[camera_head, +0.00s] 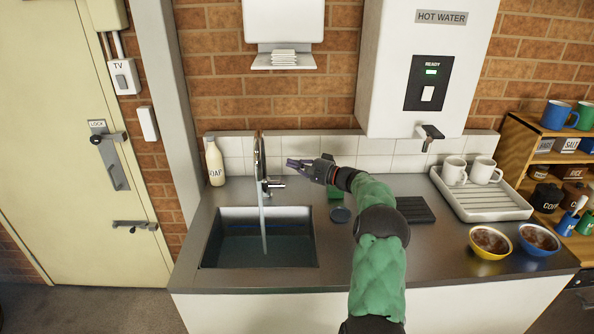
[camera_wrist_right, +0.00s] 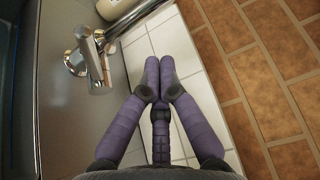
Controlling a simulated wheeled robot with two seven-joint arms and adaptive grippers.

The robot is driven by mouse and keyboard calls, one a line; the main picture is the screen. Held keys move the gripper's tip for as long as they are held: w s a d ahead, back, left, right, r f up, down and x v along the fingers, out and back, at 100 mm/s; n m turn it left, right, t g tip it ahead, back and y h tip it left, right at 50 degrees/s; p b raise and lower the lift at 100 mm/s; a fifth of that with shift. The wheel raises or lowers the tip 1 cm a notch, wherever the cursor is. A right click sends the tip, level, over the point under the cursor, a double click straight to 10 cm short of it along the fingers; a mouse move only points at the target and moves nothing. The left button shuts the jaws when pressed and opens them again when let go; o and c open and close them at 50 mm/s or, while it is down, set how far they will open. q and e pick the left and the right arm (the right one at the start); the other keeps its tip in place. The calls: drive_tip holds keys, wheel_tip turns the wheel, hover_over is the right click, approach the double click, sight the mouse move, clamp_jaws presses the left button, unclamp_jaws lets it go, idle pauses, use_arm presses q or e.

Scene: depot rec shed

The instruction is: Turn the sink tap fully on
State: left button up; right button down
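The chrome sink tap (camera_head: 261,165) stands behind the steel sink (camera_head: 213,225), its spout arching up and over. A water stream (camera_head: 264,235) runs from it into the basin, where water stands. Its side lever (camera_head: 275,185) points right. My right gripper (camera_head: 291,163) is to the right of the spout, a little above the lever and apart from it. The tap also shows in the right wrist view (camera_wrist_right: 84,45), left of the purple fingers (camera_wrist_right: 160,72). Those fingers are drawn together with nothing between them. My left gripper is out of view.
A soap bottle (camera_head: 215,163) stands left of the tap, against the tiled wall. Right of my arm are a dark ribbed mat (camera_head: 415,210), a white tray (camera_head: 488,207) with two mugs, and two filled bowls (camera_head: 490,243). A hot water heater (camera_head: 425,65) hangs above.

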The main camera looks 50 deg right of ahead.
drive_tip(key=s+d+f+p, duration=0.2)
drive_tip(key=s+f, duration=0.1)
drive_tip(key=s, duration=0.5)
drive_tip(key=shift+s+d+f, duration=0.2)
drive_tip(key=shift+s+f, duration=0.1)
drive_tip(key=shift+f, duration=0.1)
